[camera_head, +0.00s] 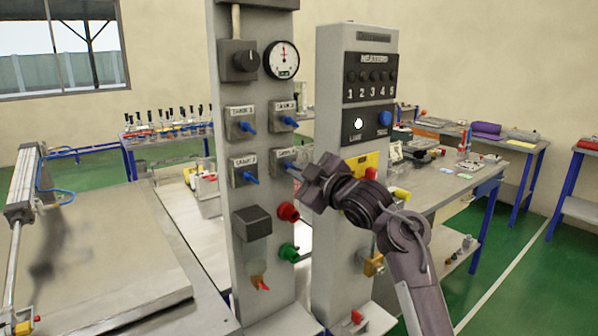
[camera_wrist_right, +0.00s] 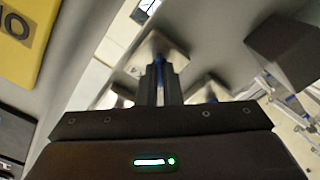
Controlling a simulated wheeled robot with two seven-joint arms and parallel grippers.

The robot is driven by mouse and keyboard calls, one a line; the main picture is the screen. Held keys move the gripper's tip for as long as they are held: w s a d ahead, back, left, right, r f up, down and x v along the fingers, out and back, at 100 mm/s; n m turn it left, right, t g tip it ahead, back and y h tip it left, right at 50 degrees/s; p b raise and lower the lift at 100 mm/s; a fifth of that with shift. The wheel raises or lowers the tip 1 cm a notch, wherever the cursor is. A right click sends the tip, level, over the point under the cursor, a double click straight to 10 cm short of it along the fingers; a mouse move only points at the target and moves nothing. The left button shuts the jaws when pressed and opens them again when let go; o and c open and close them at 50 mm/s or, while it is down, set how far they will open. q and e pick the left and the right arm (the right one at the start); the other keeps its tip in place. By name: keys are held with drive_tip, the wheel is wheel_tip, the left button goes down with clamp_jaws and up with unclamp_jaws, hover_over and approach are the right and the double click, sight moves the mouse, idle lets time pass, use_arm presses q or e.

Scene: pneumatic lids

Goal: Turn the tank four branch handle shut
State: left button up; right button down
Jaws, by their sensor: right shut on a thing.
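The tank four branch valve (camera_head: 283,154) is the lower right of several labelled grey valve blocks on the tall grey panel (camera_head: 224,60). Its blue handle is mostly hidden behind my right gripper (camera_head: 297,176). In the right wrist view, the gripper fingers (camera_wrist_right: 161,80) are closed around the blue handle (camera_wrist_right: 160,64), in front of the valve block (camera_wrist_right: 165,47). I cannot tell the handle's exact angle. The tank three valve (camera_head: 243,168), the tank one valve (camera_head: 240,122) and the tank two valve (camera_head: 285,115) show blue handles. My left gripper is not in view.
A red knob (camera_head: 288,211) and a green knob (camera_head: 289,252) sit just below the gripper. A dark box (camera_head: 251,222) is beside them. A round gauge (camera_head: 282,60) is above. The heaters column (camera_head: 328,150) stands close on the right.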

drive_tip(key=shift+m+p, duration=8.1)
drive_tip(key=shift+m, duration=0.8)
drive_tip(key=shift+f, duration=0.1)
drive_tip(key=c, duration=1.6)
unclamp_jaws()
